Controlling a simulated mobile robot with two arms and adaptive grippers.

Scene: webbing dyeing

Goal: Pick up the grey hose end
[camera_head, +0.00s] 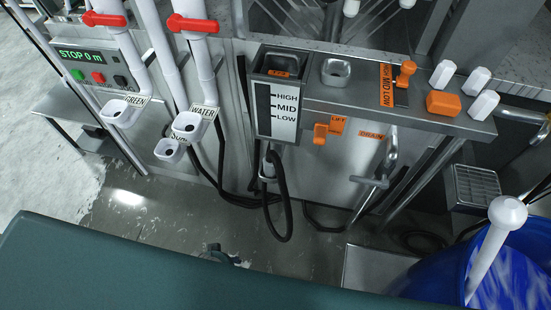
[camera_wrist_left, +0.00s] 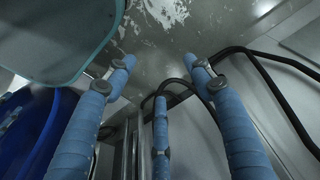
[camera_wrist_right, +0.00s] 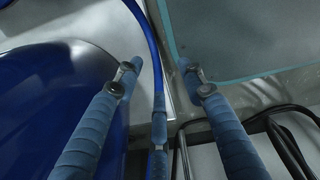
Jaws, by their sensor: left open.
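A black hose (camera_head: 281,205) hangs in a loop below the HIGH/MID/LOW gauge box in the head view. A light grey fitting (camera_head: 267,168) shows beside its top; I cannot tell whether this is the grey hose end. My left gripper (camera_wrist_left: 158,62) is open and empty in the left wrist view. A dark hose (camera_wrist_left: 270,90) curves behind and right of its blue-wrapped fingers, apart from them. My right gripper (camera_wrist_right: 160,64) is open in the right wrist view, its fingertips apart. A blue strip runs behind its fingers, and nothing is clearly held.
A blue tub (camera_head: 525,255) with a white-knobbed rod stands at right; blue also fills the left of the right wrist view (camera_wrist_right: 45,100). A teal panel (camera_head: 130,270) covers the head view's lower left. White cups (camera_head: 188,124) project from the pipes. Wet floor (camera_head: 140,205) is open at left.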

